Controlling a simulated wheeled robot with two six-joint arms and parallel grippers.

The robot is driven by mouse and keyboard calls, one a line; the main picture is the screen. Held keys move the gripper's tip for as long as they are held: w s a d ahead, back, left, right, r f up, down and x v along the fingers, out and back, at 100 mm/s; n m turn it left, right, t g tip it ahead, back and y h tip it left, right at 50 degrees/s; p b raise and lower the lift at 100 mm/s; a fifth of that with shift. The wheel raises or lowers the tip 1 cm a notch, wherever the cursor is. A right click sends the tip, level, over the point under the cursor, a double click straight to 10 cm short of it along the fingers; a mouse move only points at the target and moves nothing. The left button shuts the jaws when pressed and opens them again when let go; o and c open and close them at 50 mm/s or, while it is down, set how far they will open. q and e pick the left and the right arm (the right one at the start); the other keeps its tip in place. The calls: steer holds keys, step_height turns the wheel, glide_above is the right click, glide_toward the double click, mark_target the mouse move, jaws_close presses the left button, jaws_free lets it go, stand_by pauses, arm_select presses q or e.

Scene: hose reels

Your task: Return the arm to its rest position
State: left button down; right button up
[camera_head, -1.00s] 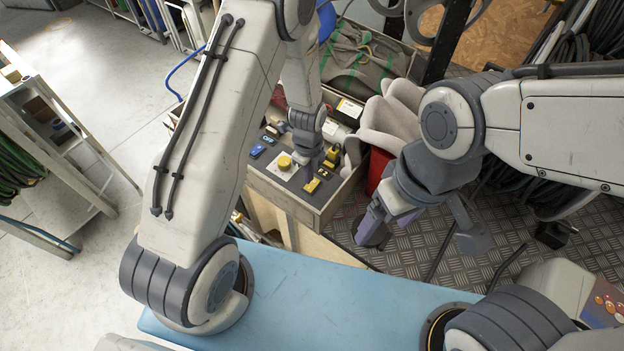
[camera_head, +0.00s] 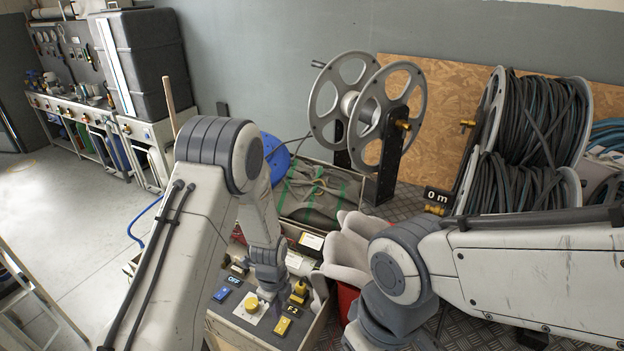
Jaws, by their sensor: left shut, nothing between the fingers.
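My left arm comes in from the left and bends down at the elbow. Its gripper (camera_head: 268,296) is shut and empty, just over or beside the control box (camera_head: 233,330), near the yellow round button (camera_head: 252,304). Whether it touches the box, I cannot tell. The box also carries a blue switch (camera_head: 221,294) and yellow parts (camera_head: 282,326). My right arm reaches in from the right, its wrist bent down at the lower edge. Its fingers are out of the picture.
An empty metal reel (camera_head: 385,108) stands behind the box, beside a crate with a grey bundle (camera_head: 312,190). Large reels of dark hose (camera_head: 532,130) stand at the right. Grey-white gloves (camera_head: 350,245) lie near my right wrist. Free floor (camera_head: 75,240) shows at the left.

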arm_select(q)
steer(key=s+d+r+n, duration=0.3)
steer(key=d+r, duration=0.1)
steer(key=r, duration=0.3)
steer(key=s+d+r+n, duration=0.3)
steer(key=r, duration=0.4)
steer(key=s+d+r+n+h, duration=0.1)
steer(key=s+r+n, duration=0.8)
steer(key=s, duration=0.7)
step_height(320, 180, up, 2)
steer(key=shift+s+d+r, duration=0.15)
steer(key=shift+s+r, duration=0.05)
steer(key=shift+s, duration=0.15)
